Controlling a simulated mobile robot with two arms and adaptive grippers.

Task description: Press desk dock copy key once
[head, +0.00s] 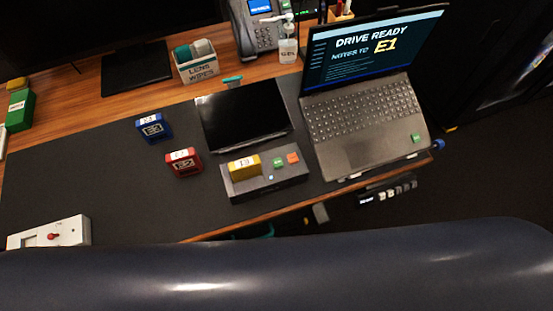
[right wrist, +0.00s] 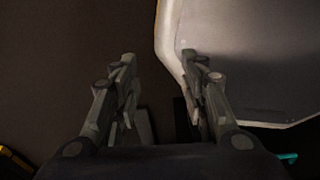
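The desk dock (head: 265,187) is a dark grey box near the desk's front edge in the head view. A yellow cartridge (head: 244,166) sits at its left, with a green key (head: 277,162) and an orange key (head: 293,158) to the right. The key lettering is too small to read surely, so I cannot tell which is copy. In the right wrist view my right gripper (right wrist: 158,62) has its two fingers apart with nothing between them. A pale panel is beyond its right finger; the dock is not recognisable there. My left gripper is not in view.
An open laptop (head: 363,115) reading "DRIVE READY" stands right of the dock. A dark tablet-like panel (head: 242,117) lies behind it. A blue block (head: 153,127) and red block (head: 184,162) lie left. A white box (head: 50,233) with a red knob is at front left.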

